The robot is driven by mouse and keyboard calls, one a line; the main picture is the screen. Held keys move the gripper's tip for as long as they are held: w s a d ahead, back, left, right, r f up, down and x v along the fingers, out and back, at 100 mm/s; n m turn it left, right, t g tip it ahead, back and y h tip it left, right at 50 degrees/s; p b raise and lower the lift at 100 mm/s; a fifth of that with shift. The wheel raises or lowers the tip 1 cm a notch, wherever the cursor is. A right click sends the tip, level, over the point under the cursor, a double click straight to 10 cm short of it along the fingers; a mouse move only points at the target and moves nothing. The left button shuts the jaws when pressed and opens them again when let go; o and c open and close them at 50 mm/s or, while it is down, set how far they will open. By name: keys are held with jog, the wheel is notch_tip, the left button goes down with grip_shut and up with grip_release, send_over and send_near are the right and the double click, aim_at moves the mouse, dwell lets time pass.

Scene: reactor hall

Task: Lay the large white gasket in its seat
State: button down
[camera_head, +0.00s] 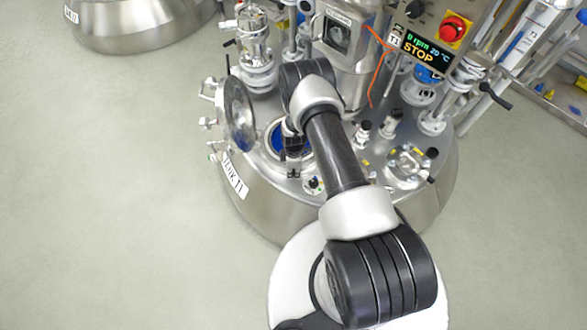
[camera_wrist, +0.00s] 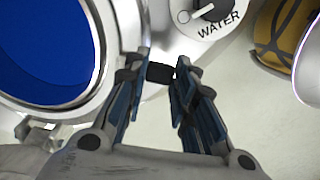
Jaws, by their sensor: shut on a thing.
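My gripper (camera_wrist: 160,72) is shut on a small black block (camera_wrist: 159,74), pinched between its fingertips. In the head view my gripper (camera_head: 293,170) hangs at the near edge of the round open port on the tank top. A pale ring (camera_wrist: 100,52) rims the deep blue opening (camera_wrist: 45,50) on the left of the wrist view; the opening also shows in the head view (camera_head: 277,135). I cannot tell whether this ring is the large white gasket or the port's own rim, nor whether the black block is joined to it. My arm hides part of the port.
A hinged round metal lid (camera_head: 239,114) stands open left of the port. A knob marked WATER (camera_wrist: 211,12) is close right of my fingers. Valves and fittings (camera_head: 408,165) crowd the tank top. A control panel (camera_head: 425,45) with a red button stands behind.

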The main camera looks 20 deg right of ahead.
jog(key=c, duration=1.2)
grip_release()
jog(key=shift+c, duration=0.2)
jog(key=shift+r, duration=0.1)
notch_tip(320, 180, up, 6)
jog(key=p, duration=0.3)
jog(key=shift+p, duration=0.35)
